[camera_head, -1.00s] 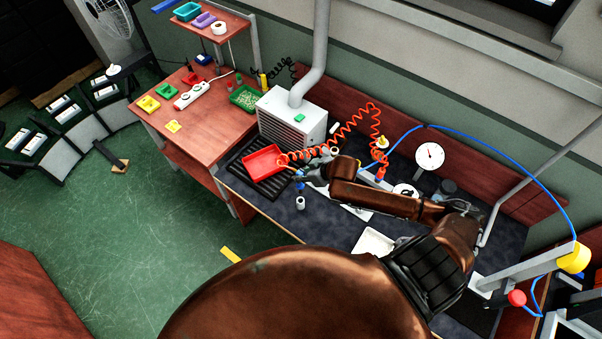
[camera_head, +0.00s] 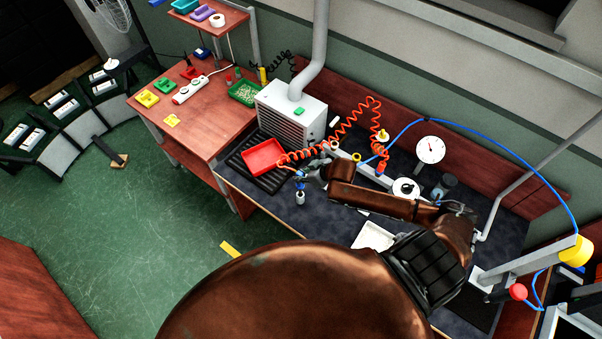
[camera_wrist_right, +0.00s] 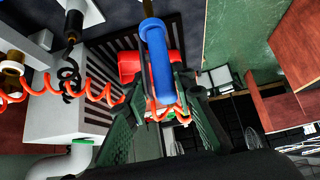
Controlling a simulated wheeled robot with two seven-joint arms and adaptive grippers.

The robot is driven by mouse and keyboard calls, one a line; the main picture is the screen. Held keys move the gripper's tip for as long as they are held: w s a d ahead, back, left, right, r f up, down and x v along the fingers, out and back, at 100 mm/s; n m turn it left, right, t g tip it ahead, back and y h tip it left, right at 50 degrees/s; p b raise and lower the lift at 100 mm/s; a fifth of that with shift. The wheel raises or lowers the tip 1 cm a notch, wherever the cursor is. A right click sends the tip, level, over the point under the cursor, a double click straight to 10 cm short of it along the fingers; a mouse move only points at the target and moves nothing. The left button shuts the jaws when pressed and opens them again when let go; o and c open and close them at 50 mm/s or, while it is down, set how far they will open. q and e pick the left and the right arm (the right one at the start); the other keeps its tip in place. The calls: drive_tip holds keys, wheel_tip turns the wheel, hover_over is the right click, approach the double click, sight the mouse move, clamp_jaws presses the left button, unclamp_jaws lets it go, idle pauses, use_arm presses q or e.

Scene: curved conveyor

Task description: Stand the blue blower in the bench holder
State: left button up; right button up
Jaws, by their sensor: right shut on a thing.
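The blue blower (camera_wrist_right: 158,65) is a blue cylinder in the right wrist view, with an orange coiled hose by its near end. My right gripper (camera_wrist_right: 158,112) is shut on it, its dark green fingers on either side. In the head view my right gripper (camera_head: 311,173) is over the dark bench, just right of the red tray, and a bit of blue (camera_head: 299,183) shows below it. A small pale cylinder (camera_head: 300,198) with a dark band stands right under that blue; it may be the bench holder. I cannot tell whether they touch. My left gripper is not in view.
A red tray (camera_head: 263,157) lies on a black slatted grate before a white vented box (camera_head: 291,112). The orange coiled hose (camera_head: 345,122) rises behind my gripper. A pressure gauge (camera_head: 430,150) and a white tray (camera_head: 374,237) are to the right. Bare bench surrounds the cylinder.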

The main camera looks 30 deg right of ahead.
sight(303, 185)
drive_tip(key=shift+f, duration=0.4)
use_arm(q)
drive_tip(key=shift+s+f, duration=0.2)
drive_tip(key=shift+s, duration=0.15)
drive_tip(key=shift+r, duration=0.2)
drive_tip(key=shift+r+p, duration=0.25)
drive_tip(key=shift+p, duration=0.1)
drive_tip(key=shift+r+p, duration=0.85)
idle(0.8)
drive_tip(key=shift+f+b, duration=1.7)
use_arm(e)
drive_tip(key=shift+f, duration=3.5)
drive_tip(key=o, duration=0.9)
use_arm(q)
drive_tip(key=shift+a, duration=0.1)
use_arm(e)
drive_tip(key=shift+o, duration=0.2)
drive_tip(key=shift+f, duration=0.1)
